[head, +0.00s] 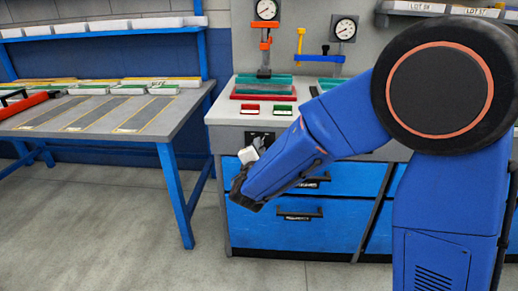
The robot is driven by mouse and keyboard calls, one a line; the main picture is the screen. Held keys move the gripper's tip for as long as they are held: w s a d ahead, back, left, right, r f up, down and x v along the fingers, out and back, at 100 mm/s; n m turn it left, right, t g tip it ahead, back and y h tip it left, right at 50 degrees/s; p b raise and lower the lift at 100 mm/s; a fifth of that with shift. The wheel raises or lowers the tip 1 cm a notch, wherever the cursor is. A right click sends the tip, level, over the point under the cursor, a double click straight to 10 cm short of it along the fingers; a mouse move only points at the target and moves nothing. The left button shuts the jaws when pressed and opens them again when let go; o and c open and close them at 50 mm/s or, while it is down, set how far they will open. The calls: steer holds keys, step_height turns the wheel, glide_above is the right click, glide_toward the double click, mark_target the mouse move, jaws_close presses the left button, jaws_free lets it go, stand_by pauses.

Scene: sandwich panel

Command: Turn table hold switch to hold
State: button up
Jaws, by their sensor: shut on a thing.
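A black switch plate (260,135) is set in the grey front panel of the bench, below a red-marked tag and a green-marked tag. My gripper (256,148), with a pale white end piece, is at this plate, reaching in from below and in front. It is shut on the small switch handle there. The fingers and the handle are tiny and partly hidden by my wrist, so the switch's position and any lettering cannot be read.
Blue drawers with black handles (299,217) lie below the panel, close to my forearm. A grey worktable (110,108) is at left. The floor between is clear.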

steer(key=shift+f, duration=0.1)
steer(key=o, duration=1)
steer(key=shift+o, duration=0.2)
steer(key=shift+s, duration=0.1)
steer(key=s+r, duration=0.1)
steer(key=s, duration=1.6)
steer(key=shift+a, duration=0.45)
steer(key=shift+s+r, duration=0.1)
